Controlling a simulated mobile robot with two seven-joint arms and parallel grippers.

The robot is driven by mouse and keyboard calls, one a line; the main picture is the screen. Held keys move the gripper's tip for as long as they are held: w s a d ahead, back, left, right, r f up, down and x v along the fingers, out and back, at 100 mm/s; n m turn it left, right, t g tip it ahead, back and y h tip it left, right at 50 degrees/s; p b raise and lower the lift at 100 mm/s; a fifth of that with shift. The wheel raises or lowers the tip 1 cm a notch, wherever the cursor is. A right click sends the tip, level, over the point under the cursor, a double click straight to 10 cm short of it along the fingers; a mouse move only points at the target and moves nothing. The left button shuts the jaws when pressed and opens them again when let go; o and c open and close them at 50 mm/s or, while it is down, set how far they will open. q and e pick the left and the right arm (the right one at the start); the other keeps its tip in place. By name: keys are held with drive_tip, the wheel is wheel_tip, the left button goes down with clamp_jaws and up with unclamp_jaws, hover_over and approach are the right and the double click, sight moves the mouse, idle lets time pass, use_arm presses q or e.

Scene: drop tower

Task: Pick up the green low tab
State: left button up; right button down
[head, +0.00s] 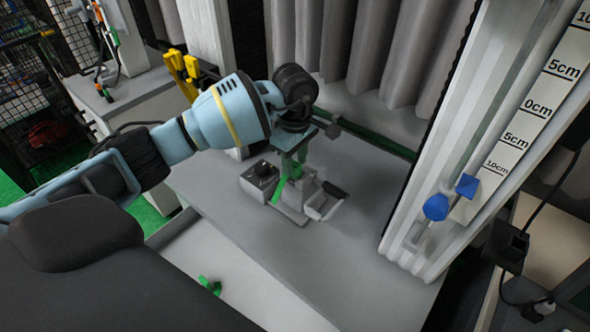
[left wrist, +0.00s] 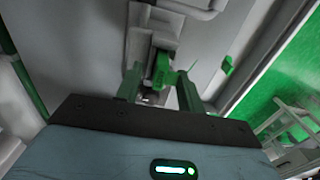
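A green tab (head: 279,189) stands out from a small grey device (head: 292,207) on the grey table. A second green piece (head: 209,285) lies lower in the head view, near the table's front edge. I cannot tell for sure which of them is the low tab. My left gripper (head: 292,163) points down just above the device. In the left wrist view its fingers (left wrist: 159,88) are apart, with the green tab (left wrist: 161,68) showing between them. The second green piece (left wrist: 227,65) is to the right of the fingers. My right gripper is not in view.
A black knob (head: 263,170) on a grey box and a light handle (head: 328,203) are close beside the device. A white column with a centimetre scale (head: 535,105) and blue knobs (head: 436,207) stands at right. The table's right part is clear.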

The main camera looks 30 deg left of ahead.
sight(295, 162)
use_arm(q)
clamp_jaws()
drive_tip(key=shift+r, duration=0.15)
drive_tip(key=shift+r, duration=0.45)
wheel_tip(295, 162, up, 2)
drive_tip(key=shift+r, duration=0.1)
drive_tip(key=s+r+b, duration=0.1)
drive_tip(key=s, duration=1.5)
drive_tip(key=shift+d+r, duration=0.15)
drive_tip(key=shift+r, duration=0.15)
